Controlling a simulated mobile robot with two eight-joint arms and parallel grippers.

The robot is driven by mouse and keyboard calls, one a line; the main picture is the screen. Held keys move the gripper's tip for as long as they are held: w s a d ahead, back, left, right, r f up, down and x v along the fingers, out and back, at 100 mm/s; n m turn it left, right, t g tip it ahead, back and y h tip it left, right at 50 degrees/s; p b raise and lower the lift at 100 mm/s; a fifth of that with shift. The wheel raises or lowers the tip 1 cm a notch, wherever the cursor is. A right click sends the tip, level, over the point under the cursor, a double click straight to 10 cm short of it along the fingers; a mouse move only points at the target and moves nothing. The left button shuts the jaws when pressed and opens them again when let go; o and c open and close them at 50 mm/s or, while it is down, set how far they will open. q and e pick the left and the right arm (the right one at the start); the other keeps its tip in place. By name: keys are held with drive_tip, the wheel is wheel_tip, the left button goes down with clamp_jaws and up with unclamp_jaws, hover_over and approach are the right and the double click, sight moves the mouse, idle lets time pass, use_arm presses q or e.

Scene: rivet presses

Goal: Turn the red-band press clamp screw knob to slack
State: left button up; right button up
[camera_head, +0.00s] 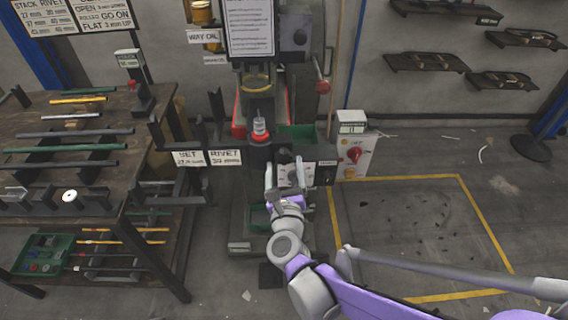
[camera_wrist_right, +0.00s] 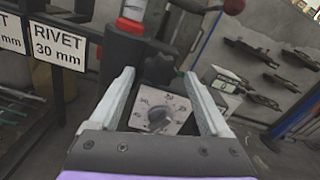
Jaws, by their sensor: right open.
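The press (camera_head: 277,100) with red parts stands in the middle of the head view. A red band shows on its upright tool (camera_head: 260,130), and on the same tool in the wrist view (camera_wrist_right: 131,25). A dark knob (camera_wrist_right: 160,69) sits on the press front, just beyond my fingers. I cannot tell for sure which is the clamp screw knob. My right gripper (camera_head: 285,176) is open, its fingers on either side of the dial plate in the wrist view, with nothing gripped. My left gripper is not in view.
A lever with a red ball (camera_head: 322,87) sticks out at the press's right. A control box with a red knob (camera_head: 354,155) stands beside it. Sign plates (camera_head: 207,158) and a loaded workbench (camera_head: 120,165) are at left.

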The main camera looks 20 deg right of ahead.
drive_tip(key=shift+x, duration=0.9)
drive_tip(key=shift+c, duration=0.3)
clamp_jaws()
